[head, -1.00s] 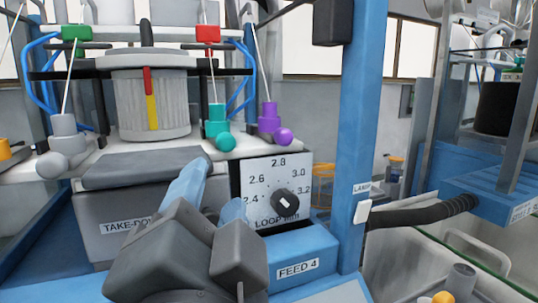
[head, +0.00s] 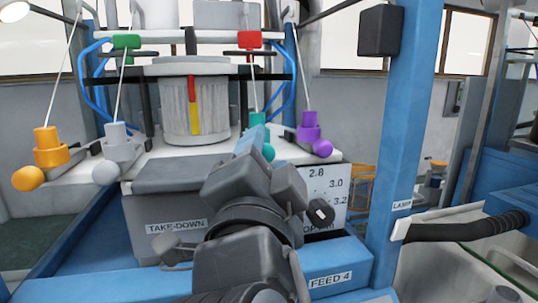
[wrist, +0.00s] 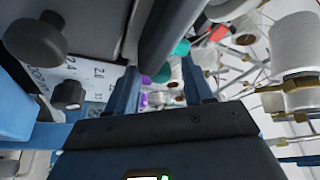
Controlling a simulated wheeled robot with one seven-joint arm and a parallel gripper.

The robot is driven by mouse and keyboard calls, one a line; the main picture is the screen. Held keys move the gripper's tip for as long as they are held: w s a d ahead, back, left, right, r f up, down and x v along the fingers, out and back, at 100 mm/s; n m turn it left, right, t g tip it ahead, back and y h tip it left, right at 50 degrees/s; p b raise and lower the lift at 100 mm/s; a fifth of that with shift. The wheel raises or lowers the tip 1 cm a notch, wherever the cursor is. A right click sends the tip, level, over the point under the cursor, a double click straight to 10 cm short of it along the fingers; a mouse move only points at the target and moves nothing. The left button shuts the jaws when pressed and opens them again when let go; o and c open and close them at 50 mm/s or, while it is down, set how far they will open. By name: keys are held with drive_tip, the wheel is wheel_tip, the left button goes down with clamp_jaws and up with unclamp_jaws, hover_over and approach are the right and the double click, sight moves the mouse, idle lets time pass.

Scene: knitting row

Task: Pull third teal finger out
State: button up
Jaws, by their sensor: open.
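The teal finger (head: 268,153) stands third from the left on the white ledge of the knitting machine, with a round ball at its front. My gripper (head: 250,140) is in front of it, and its blue fingers hide part of the teal finger in the head view. In the wrist view, my gripper (wrist: 163,85) is open, and the teal finger (wrist: 162,74) shows beyond and between its two blue fingers. I cannot tell whether they touch it.
Orange (head: 48,150) and grey (head: 118,148) fingers stand to the left, and a purple finger (head: 312,132) stands close to the right. The loop dial panel (head: 328,190) and take-down box (head: 165,210) are below. A blue post (head: 405,120) rises at the right.

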clamp_jaws()
idle(0.3)
idle(0.3)
